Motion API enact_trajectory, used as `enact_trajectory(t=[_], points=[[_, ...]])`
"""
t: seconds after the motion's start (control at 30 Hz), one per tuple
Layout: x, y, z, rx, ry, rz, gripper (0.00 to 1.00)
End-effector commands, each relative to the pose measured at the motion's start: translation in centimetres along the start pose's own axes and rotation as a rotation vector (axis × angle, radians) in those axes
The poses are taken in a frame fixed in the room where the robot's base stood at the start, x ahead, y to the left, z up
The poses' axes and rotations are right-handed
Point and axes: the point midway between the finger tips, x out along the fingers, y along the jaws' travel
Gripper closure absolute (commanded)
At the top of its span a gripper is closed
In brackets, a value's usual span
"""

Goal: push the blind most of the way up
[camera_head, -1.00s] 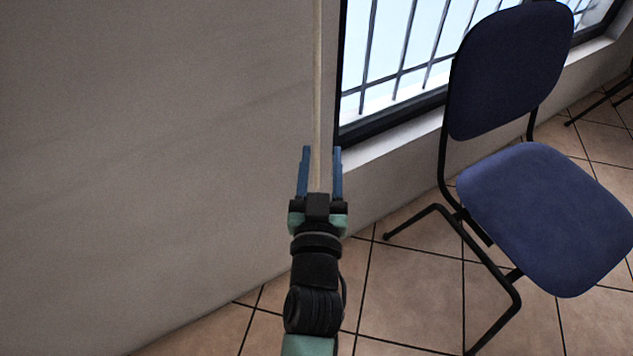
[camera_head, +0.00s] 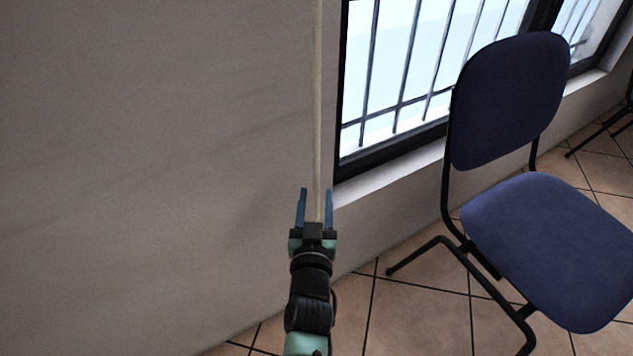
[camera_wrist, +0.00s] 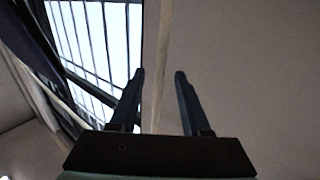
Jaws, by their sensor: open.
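No broad blind panel shows in either view. A pale, narrow upright strip (camera_head: 317,100), like a cord or wand, runs down the wall at the left of the window (camera_head: 400,80). It also shows in the wrist view (camera_wrist: 161,55). My gripper (camera_head: 315,192) points up along it, with its two blue fingers apart. In the wrist view my gripper (camera_wrist: 160,73) is open and the strip passes between the fingers, closer to the left one. I cannot tell whether it touches either finger. The strip's upper end is out of view, and its lower end is hidden at my gripper.
A dark blue chair (camera_head: 535,240) stands to the right of my gripper, in front of the barred window. The bare wall (camera_head: 150,150) fills the left side. A tiled floor (camera_head: 410,310) shows below, with part of another chair at the far right edge.

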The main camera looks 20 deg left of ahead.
Motion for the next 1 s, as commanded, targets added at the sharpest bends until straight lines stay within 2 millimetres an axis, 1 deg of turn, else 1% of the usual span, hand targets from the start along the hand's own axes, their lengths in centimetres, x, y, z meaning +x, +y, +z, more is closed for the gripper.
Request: enact_trajectory(t=[0.03,0.1,0.3,0.43,0.67,0.7,0.77,0.8,0.93,0.97,1.0], points=[[0.9,-0.1,-0.1,0.0,0.0,-0.002,0.53],[1.8,-0.1,-0.1,0.001,0.0,-0.001,0.53],[3.5,0.0,0.1,0.0,0.0,0.0,0.53],[3.9,0.0,0.0,0.001,0.001,0.0,0.53],[3.9,0.0,0.0,0.001,0.0,0.0,0.53],[3.9,0.0,0.0,0.001,0.0,0.0,0.56],[3.9,0.0,0.0,0.001,0.0,0.0,0.67],[3.9,0.0,0.0,0.001,0.0,0.0,0.74],[3.9,0.0,0.0,0.001,0.0,0.0,0.98],[3.9,0.0,0.0,0.001,0.0,0.0,1.0],[3.9,0.0,0.0,0.001,0.0,0.0,1.0]])
